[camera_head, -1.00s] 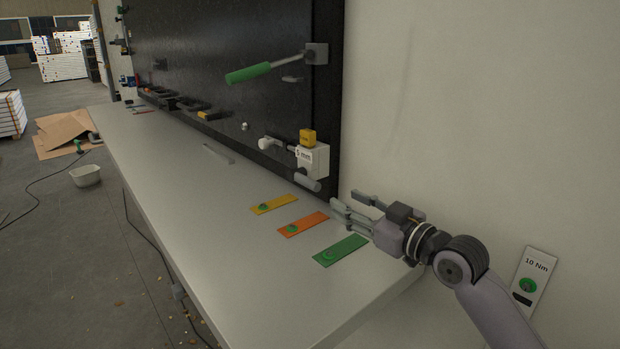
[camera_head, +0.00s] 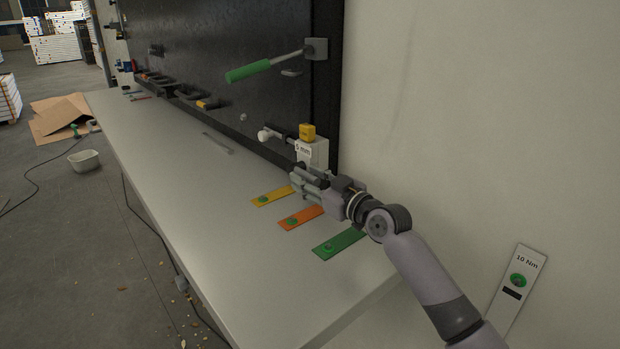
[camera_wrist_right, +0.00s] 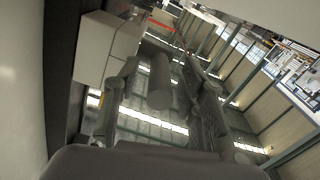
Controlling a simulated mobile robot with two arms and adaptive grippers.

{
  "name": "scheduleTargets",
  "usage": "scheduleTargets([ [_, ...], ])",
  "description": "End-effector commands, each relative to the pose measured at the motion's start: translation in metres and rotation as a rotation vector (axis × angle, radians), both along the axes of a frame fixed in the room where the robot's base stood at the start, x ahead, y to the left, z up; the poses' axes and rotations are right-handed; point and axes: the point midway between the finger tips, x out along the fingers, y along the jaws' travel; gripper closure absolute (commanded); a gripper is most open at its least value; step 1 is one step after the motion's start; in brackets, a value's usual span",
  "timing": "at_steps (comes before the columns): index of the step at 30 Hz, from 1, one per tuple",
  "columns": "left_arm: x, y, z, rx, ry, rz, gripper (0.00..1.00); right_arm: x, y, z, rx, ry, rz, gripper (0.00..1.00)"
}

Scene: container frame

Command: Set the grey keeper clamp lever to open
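The lever is a grey cylinder (camera_wrist_right: 160,82) beside the white box in the right wrist view. It lies between my right gripper's two fingers, with visible gaps on both sides. In the head view my right gripper (camera_head: 308,180) is just below the white box (camera_head: 312,152) labelled "5 mm", and its fingers largely hide the lever. My right gripper is open around the lever; whether it touches it I cannot tell. The white box also shows at the upper left of the right wrist view (camera_wrist_right: 108,45). My left gripper is not in view.
A yellow block (camera_head: 307,132) sits on the white box, and a pale-knobbed rod (camera_head: 268,135) sticks out left. A green-handled lever (camera_head: 250,72) is above on the black panel. Yellow, orange (camera_head: 301,218) and green plates lie on the bench (camera_head: 215,185). A white wall is right.

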Motion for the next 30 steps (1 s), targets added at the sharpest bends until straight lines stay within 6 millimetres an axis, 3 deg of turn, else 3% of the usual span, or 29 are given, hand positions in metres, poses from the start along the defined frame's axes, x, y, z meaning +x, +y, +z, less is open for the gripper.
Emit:
scheduleTargets([
  [18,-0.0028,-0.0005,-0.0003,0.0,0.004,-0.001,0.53,-0.0003,-0.0005,-0.0001,0.001,0.001,0.0,0.99],
  [30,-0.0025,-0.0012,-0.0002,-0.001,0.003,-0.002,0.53,-0.0004,-0.0003,-0.0003,0.0,0.001,0.0,1.0],
])
